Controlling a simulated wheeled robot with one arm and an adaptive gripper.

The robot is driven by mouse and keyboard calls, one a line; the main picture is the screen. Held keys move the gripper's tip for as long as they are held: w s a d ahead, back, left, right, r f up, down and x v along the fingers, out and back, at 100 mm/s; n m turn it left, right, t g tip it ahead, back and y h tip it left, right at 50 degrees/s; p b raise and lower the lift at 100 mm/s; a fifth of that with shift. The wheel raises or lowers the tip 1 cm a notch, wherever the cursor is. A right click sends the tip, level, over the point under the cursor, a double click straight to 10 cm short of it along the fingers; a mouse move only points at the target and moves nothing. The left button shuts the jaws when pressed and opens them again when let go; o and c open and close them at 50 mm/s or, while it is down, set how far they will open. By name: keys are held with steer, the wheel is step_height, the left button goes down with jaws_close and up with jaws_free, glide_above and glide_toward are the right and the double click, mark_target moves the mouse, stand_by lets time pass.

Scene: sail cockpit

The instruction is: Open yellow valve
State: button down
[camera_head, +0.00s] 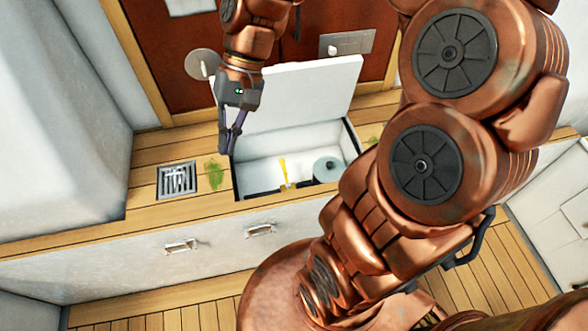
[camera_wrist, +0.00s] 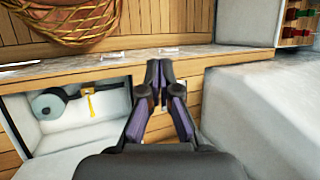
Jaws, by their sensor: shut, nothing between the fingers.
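The yellow valve (camera_head: 284,168) is a thin yellow handle inside an open compartment in the wooden bench, below a raised white lid (camera_head: 300,95). It also shows in the wrist view (camera_wrist: 91,104), upright against a white wall beside a dark pipe. My gripper (camera_head: 231,150) is shut and empty, at the left edge of the compartment opening. In the head view it is left of the valve and apart from it. In the wrist view my gripper (camera_wrist: 160,68) points past the compartment, with the valve to its left.
A grey round part (camera_head: 328,168) sits in the compartment right of the valve. A metal grate (camera_head: 177,180) is set in the bench to the left. The compartment's rim and raised lid bound the opening.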

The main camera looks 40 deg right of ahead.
steer(key=w+d+f+m+t+y+b, duration=0.5)
steer(key=w+d+f+m+b, duration=0.5)
steer(key=w+d+f, duration=0.6)
steer(key=s+d+f+m+b, duration=0.1)
steer(key=d+f+m+b, duration=0.1)
steer(key=d+f, duration=0.4)
steer(key=s+d+f+m+t+b, duration=0.1)
steer(key=s+d+f+m+b, duration=0.1)
steer(key=d+f, duration=0.5)
steer(key=s+d+f+m+h+b, duration=0.1)
steer(key=d+f+m+b, duration=0.3)
steer(key=f, duration=0.6)
steer(key=shift+s+d+f+b, duration=0.1)
steer(key=shift+d+f+b, duration=0.05)
steer(key=shift+d+b, duration=0.45)
steer(key=shift+s+d+f+b, duration=0.1)
steer(key=shift+d+b, duration=0.3)
steer(key=shift+d, duration=0.35)
steer(key=shift+s+d+f+m, duration=0.25)
steer(key=shift+f+m, duration=0.1)
steer(key=shift+m, duration=0.05)
steer(key=shift+a, duration=0.1)
